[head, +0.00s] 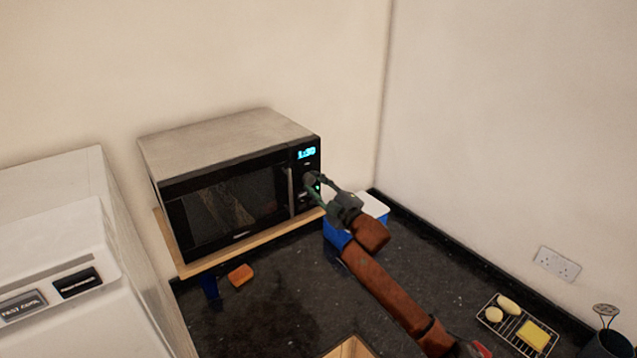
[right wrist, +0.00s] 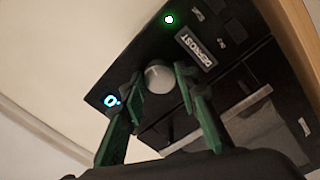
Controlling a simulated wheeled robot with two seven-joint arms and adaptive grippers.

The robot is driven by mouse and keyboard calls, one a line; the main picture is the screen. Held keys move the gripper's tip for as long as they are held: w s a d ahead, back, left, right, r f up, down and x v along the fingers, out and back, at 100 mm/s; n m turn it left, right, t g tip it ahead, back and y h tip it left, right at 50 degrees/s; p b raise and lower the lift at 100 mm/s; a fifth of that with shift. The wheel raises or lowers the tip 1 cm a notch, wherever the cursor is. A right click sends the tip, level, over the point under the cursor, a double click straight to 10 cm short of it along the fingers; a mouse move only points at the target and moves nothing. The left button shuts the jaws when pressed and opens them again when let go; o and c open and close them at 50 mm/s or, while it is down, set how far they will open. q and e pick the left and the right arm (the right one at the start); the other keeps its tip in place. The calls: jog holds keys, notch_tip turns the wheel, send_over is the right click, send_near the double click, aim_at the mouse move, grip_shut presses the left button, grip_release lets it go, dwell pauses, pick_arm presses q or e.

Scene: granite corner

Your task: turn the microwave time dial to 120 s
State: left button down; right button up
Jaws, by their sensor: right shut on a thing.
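The microwave (head: 230,190) stands on a wooden board at the back, with its door closed. Its blue display (head: 306,153) appears to read 1:30, though the digits are small. My right gripper (head: 313,184) is at the control panel on the microwave's right side. In the right wrist view, the round grey time dial (right wrist: 158,78) sits between the two green fingers of my right gripper (right wrist: 157,85), which is shut on it. In the head view the fingers largely hide the dial. My left gripper is out of view.
A blue box with a white lid (head: 372,204) stands right of the microwave, behind my right arm. An orange-brown sponge-like block (head: 240,275) lies on the dark counter in front. A wire rack (head: 517,326) holds food at the lower right. A white appliance (head: 70,250) stands at the left.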

jog(key=shift+r+m, duration=0.3)
jog(key=shift+m, duration=0.7)
jog(key=o, duration=1.1)
jog(key=shift+w+f, duration=0.15)
jog(key=shift+f, duration=0.1)
jog(key=shift+o, duration=0.2)
jog(key=r+v, duration=0.1)
jog(key=v, duration=1.1)
jog(key=shift+f, duration=0.45)
